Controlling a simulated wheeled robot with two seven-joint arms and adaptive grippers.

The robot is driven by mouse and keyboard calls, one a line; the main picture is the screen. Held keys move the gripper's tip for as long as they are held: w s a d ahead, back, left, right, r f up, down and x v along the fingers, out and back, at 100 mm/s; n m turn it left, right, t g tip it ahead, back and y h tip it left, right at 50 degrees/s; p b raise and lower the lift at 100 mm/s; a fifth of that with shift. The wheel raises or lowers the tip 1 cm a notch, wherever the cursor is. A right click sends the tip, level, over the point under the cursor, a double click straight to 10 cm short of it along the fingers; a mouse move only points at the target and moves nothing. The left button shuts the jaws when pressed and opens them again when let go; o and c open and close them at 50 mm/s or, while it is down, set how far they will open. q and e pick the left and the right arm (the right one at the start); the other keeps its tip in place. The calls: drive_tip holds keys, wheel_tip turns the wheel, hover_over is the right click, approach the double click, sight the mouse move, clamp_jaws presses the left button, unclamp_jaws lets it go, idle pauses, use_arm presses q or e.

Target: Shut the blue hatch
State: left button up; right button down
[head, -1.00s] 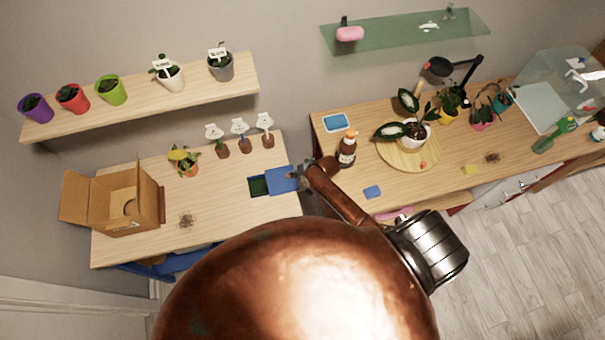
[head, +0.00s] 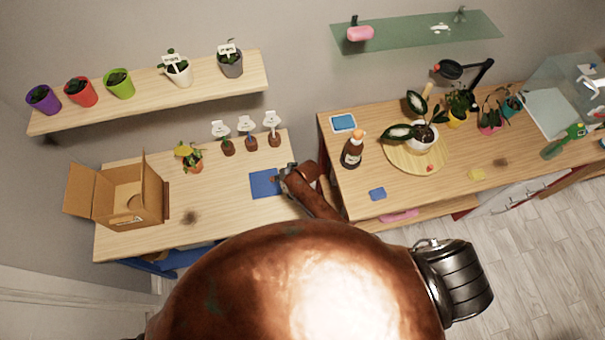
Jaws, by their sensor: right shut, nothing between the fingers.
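The blue hatch (head: 264,185) is a flat blue panel set in the top of the left wooden table. No dark opening shows beside it; its right edge is partly hidden by my gripper. My right gripper (head: 284,179) is shut and empty, at the hatch's right edge. It looks to be touching or just over the panel; I cannot tell which. My left gripper is not in view.
On the left table (head: 230,212) stand an open cardboard box (head: 135,200), a small yellow-leaved plant (head: 194,164) and several labelled plugs. A brown bottle (head: 352,150) stands on the right table. A gap separates the two tables.

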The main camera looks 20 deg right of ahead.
drive_tip(key=d, duration=0.1)
drive_tip(key=d+r+p, duration=0.1)
drive_tip(key=d+p, duration=0.1)
drive_tip(key=d, duration=0.1)
drive_tip(key=shift+s+r, duration=0.2)
drive_tip(key=shift+s, duration=0.2)
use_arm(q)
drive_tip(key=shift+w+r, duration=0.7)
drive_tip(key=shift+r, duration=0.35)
use_arm(e)
drive_tip(key=v, duration=0.9)
drive_tip(key=shift+s, duration=0.3)
